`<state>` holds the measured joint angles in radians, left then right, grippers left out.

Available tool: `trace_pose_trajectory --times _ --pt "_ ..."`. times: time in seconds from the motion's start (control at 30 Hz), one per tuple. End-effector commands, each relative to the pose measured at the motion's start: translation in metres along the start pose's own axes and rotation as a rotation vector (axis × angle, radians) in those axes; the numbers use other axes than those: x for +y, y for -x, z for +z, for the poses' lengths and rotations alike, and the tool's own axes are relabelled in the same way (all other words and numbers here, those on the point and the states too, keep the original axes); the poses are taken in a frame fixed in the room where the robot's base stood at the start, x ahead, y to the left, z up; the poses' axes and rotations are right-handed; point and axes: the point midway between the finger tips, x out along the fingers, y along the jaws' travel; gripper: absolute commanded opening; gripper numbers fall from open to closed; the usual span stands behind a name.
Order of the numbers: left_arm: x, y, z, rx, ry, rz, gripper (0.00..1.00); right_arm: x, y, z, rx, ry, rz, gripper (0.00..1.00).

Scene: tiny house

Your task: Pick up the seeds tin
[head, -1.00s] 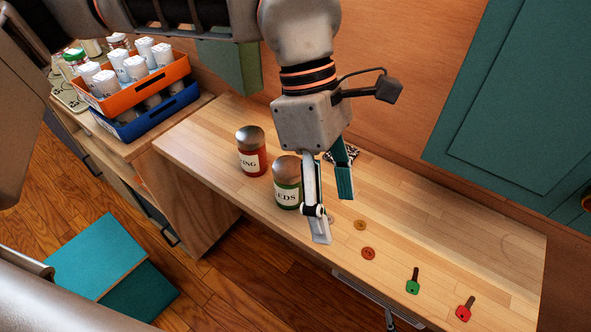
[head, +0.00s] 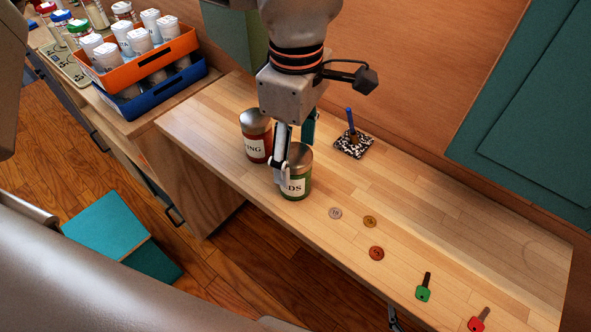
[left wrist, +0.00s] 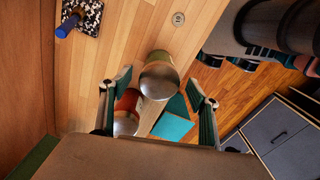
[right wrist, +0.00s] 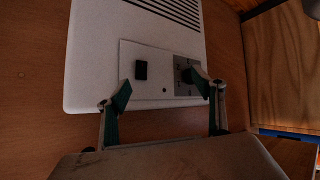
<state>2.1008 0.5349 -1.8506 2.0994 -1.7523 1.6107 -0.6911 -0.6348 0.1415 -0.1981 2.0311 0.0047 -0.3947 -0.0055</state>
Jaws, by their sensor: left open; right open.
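The seeds tin (head: 297,178) is green with a silver lid and a white label reading "DS" in part; it stands upright on the wooden counter. My left gripper (head: 295,156) is open at the tin, one finger in front of its left side and the other behind. In the left wrist view the tin's silver lid (left wrist: 160,80) lies between the spread fingers (left wrist: 161,88); contact cannot be told. My right gripper (right wrist: 164,87) is open and empty, facing a white wall panel in the right wrist view.
A red tin (head: 256,138) stands close behind-left of the seeds tin, also near the fingers in the left wrist view (left wrist: 129,104). Stacked crates (head: 150,62) hold bottles at left.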

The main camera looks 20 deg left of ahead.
Motion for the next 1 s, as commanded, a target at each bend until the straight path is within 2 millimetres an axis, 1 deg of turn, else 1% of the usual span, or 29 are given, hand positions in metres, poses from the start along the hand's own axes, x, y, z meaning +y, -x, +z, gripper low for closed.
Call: trace_pose_trajectory --times 0.03,0.13,0.37,0.4,0.47,0.5,0.53,0.57,0.87,0.97,1.0 --pt "0.0 -0.01 0.0 0.0 -0.001 -0.004 0.61 0.0 -0.001 0.002 -0.002 0.001 0.001 0.68" --pt "0.0 -0.019 0.0 0.0 0.0 -0.003 0.61 0.002 -0.003 0.001 0.0 0.004 0.004 0.68" --pt "0.0 -0.02 0.0 -0.001 0.0 0.0 0.61 0.006 -0.006 -0.006 0.013 0.007 0.009 0.68" --pt "0.0 -0.02 0.0 -0.001 0.0 0.0 0.51 0.006 -0.006 -0.006 0.013 0.007 0.009 0.68" --pt "0.0 -0.02 0.0 -0.001 0.0 0.0 0.35 0.006 -0.006 -0.006 0.012 0.006 0.009 0.68" --pt "0.0 -0.02 0.0 -0.001 0.0 0.0 0.25 0.005 -0.006 -0.006 0.012 0.006 0.009 0.68" --pt "0.0 -0.02 0.0 -0.001 0.0 0.0 0.17 0.005 -0.005 -0.005 0.011 0.006 0.008 0.68" --pt "0.0 -0.02 0.0 -0.001 0.0 0.0 0.14 0.005 -0.005 -0.005 0.011 0.006 0.008 0.68" --pt "0.0 -0.018 0.0 -0.001 0.0 0.0 0.14 0.003 -0.004 -0.002 0.005 0.004 0.005 0.68" --pt "0.001 -0.011 0.0 -0.001 0.001 0.002 0.14 0.003 -0.003 -0.003 0.005 0.004 0.004 0.68" --pt "0.001 -0.006 0.0 -0.002 0.002 0.004 0.14 0.003 -0.003 -0.003 0.005 0.003 0.004 0.68"
